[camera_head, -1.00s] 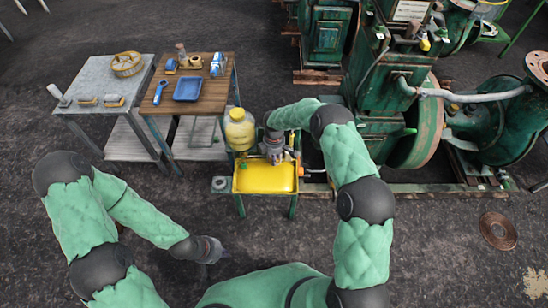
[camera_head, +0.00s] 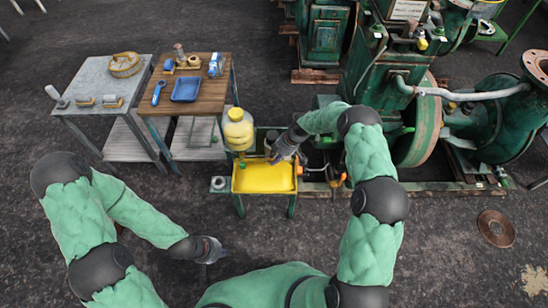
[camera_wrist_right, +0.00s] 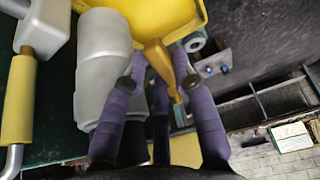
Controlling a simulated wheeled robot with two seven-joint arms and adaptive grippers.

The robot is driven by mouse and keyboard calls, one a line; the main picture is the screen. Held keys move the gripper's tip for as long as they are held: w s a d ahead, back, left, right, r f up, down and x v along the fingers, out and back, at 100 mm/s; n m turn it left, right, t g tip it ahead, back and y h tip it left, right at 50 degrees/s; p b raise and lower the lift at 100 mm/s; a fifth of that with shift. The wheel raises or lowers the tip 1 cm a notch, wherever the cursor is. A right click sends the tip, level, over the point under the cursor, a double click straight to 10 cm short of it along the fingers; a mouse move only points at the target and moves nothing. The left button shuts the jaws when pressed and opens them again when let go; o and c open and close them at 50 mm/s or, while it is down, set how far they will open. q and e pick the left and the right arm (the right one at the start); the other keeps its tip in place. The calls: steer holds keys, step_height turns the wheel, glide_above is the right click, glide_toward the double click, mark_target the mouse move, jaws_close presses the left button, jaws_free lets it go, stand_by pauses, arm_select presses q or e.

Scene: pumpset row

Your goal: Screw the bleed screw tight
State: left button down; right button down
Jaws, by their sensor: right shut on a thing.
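My right gripper (camera_head: 277,160) reaches down at the back right of the yellow tray in the head view. In the right wrist view its purple fingers (camera_wrist_right: 160,72) are closed around a slim brass-coloured part (camera_wrist_right: 158,60), which looks like the bleed screw. The fingers hide some of it, and I cannot tell how deep it is seated. A pale grey cylinder (camera_wrist_right: 104,65) stands close beside the fingers on the left. My left gripper (camera_head: 212,250) hangs low over the floor at the front left, away from the work; its jaw opening is too small to make out.
The yellow tray (camera_head: 262,179) stands on a green stand; its edge also shows in the wrist view (camera_wrist_right: 190,12). A yellow jug (camera_head: 238,132) stands behind it. The green pump set (camera_head: 375,95) is close on the right. A wooden table (camera_head: 213,90) and a grey table (camera_head: 105,80) stand at left.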

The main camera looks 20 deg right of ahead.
steer(key=y, duration=0.1)
steer(key=t+y, duration=0.1)
steer(key=y, duration=0.2)
steer(key=shift+s+d+f, duration=0.1)
steer(key=shift+d+f, duration=0.25)
steer(key=shift+d, duration=0.05)
steer(key=shift+d+f+t+y, duration=0.15)
steer(key=shift+t+y, duration=0.2)
steer(key=shift+y, duration=0.65)
steer(key=shift+a+f+t+y, duration=0.1)
steer(key=shift+t+y, duration=0.25)
steer(key=shift+y, duration=0.65)
steer(key=c, duration=1)
jaws_free()
steer(key=v, duration=1.2)
steer(key=shift+d+f, duration=0.15)
steer(key=shift+f, duration=0.1)
